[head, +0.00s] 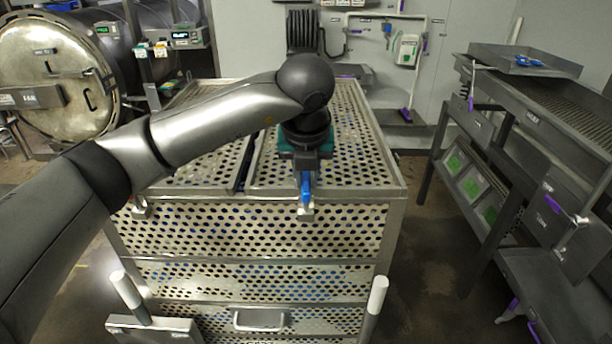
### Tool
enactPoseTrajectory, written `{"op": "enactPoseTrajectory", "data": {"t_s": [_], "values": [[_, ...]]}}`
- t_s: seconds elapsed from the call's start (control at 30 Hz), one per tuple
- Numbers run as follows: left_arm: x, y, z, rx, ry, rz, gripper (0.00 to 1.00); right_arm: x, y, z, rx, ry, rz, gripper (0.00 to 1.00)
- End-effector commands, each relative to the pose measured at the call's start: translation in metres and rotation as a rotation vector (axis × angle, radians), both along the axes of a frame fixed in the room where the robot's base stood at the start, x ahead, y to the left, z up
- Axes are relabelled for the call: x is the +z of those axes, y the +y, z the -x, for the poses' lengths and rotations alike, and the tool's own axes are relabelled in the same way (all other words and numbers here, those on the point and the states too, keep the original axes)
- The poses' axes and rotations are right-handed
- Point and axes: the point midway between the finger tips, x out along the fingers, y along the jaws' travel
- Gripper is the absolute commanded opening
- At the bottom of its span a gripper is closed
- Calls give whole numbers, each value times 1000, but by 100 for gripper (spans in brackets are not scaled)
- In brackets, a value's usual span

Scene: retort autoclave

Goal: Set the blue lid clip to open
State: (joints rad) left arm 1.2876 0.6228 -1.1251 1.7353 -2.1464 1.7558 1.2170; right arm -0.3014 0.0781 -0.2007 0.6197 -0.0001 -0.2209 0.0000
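The blue lid clip (307,188) sits at the front upper edge of the perforated metal basket (250,230), right of the middle, above a small pale catch (305,211). My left gripper (305,176) points down at the clip from above, its fingers at the clip's upper part. The fingers overlap the clip in the picture, and I cannot tell whether they are closed on it. My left wrist and hand hide part of the perforated lid (355,150) behind them. My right gripper is not in view.
Another pale catch (141,207) is at the basket's front left. Two white-topped posts (376,295) stand in front. A round retort door (55,75) is at the far left. A metal bench with a tray (530,60) stands at the right, with open floor between.

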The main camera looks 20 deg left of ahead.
Motion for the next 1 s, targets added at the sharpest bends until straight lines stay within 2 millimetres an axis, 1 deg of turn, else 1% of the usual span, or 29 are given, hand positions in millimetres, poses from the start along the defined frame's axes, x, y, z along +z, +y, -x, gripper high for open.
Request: {"op": "enactPoseTrajectory", "data": {"t_s": [0.03,0.13,0.17,0.67,0.87,1.0], "values": [[0,0,0,0,0,0,13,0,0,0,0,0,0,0],[0,0,0,0,0,0,2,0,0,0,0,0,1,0],[0,0,0,0,0,0,0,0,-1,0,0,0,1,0],[0,0,0,-11,-1,0,0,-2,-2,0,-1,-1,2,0],[-2,0,0,-77,-2,1,0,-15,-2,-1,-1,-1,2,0],[-3,-1,0,-168,-3,1,0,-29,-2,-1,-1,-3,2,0]]}}
